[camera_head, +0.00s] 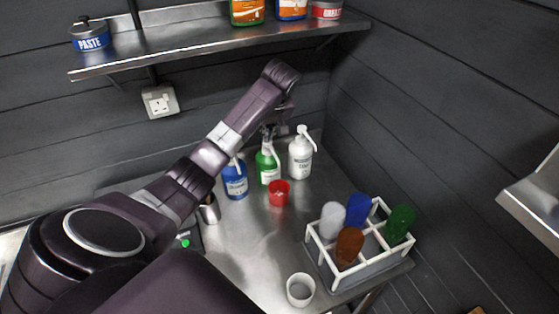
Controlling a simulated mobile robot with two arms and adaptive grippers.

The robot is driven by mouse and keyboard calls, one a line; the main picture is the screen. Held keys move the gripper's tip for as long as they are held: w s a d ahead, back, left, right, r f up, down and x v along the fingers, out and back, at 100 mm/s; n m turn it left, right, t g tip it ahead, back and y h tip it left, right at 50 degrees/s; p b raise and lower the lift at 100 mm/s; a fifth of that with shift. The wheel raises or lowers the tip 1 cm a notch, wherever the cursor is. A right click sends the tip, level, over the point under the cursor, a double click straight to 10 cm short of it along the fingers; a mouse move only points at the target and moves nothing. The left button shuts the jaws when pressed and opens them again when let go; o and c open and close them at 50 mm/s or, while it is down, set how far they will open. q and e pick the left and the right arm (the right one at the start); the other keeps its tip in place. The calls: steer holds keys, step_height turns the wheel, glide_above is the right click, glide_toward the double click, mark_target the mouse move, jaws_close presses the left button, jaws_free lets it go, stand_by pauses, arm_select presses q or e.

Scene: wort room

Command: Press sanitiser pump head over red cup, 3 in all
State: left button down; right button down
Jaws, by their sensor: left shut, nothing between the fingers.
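A red cup (279,195) stands on the metal counter. Just behind it stands a green pump bottle (266,168). A blue pump bottle (235,182) is to the left and a white pump bottle (300,158) to the right. The labels are too small to read surely, so I cannot tell which one is the sanitiser. My left gripper (268,134) points down, shut and empty, at the top of the green bottle. I cannot tell whether it touches the pump head, which it partly hides. My right gripper is out of view.
A white rack (327,258) with several coloured cups stands at the right counter edge. A white cup (300,290) is at the front, and a metal cup (209,209) is beside my arm. A shelf (200,47) with containers hangs above. The counter's middle is clear.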

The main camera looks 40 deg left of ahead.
arm_select(q)
steer(key=shift+s+d, duration=0.1)
steer(key=shift+r+p, duration=0.35)
steer(key=shift+r, duration=1.25)
steer(key=shift+f+b, duration=0.3)
steer(key=shift+f, duration=1.45)
steer(key=shift+r+p, duration=0.3)
steer(key=shift+r, duration=1.5)
steer(key=shift+r, duration=3)
